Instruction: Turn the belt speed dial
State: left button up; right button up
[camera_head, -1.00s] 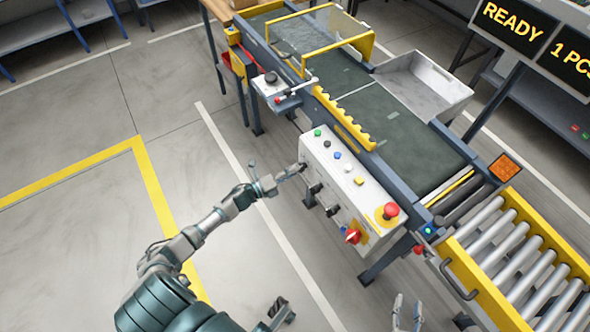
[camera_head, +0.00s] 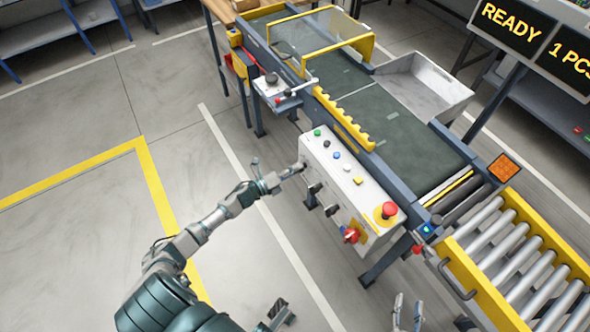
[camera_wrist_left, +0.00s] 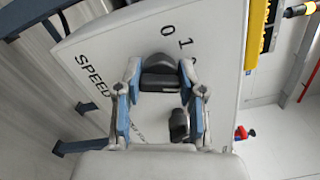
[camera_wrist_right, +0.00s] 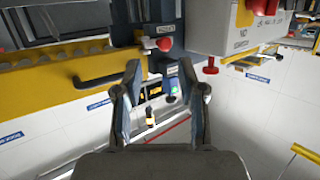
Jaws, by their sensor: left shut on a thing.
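The belt speed dial (camera_wrist_left: 158,72) is a black knob on the sloping front of the white control box (camera_head: 337,178). The left wrist view shows "SPEED" and the numbers 0 and 1 printed around it. My left gripper (camera_wrist_left: 162,88) is shut on the dial, one blue-padded finger on each side. In the head view this gripper (camera_head: 299,168) hides the dial at the box's left end. My right gripper (camera_head: 408,312) is open and empty at the bottom of the head view, apart from the box; its spread fingers also show in the right wrist view (camera_wrist_right: 165,100).
A second black knob (camera_wrist_left: 180,124) sits close to my left fingers. The box also carries coloured buttons, a red mushroom button (camera_head: 390,209) and a red rotary switch (camera_head: 350,235). Behind it runs the green belt (camera_head: 400,130); rollers (camera_head: 510,255) stand at right. Floor at left is clear.

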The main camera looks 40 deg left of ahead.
pick_arm(q)
jog(key=shift+s+d+f, duration=0.1)
jog(key=shift+d+f, duration=0.1)
jog(key=shift+f, duration=0.2)
pick_arm(e)
jog(key=shift+s+a+f, duration=0.15)
jog(key=shift+f, duration=0.05)
pick_arm(q)
jog(key=shift+r+n+p, duration=0.1)
jog(key=shift+n+p, duration=0.5)
jog(key=shift+n, duration=0.8)
jog(key=n+p, duration=0.2)
jog(key=n, duration=0.5)
jog(key=n+p, duration=0.1)
jog(key=n, duration=0.2)
jog(key=shift+n, duration=1.4)
pick_arm(e)
jog(key=s+d+f+g+h, duration=0.2)
jog(key=s+d+f+g, duration=0.2)
jog(key=s+f+g, duration=0.3)
jog(key=shift+s+d+f+g, duration=0.35)
jog(key=shift+s+g, duration=0.65)
jog(key=shift+s, duration=1.1)
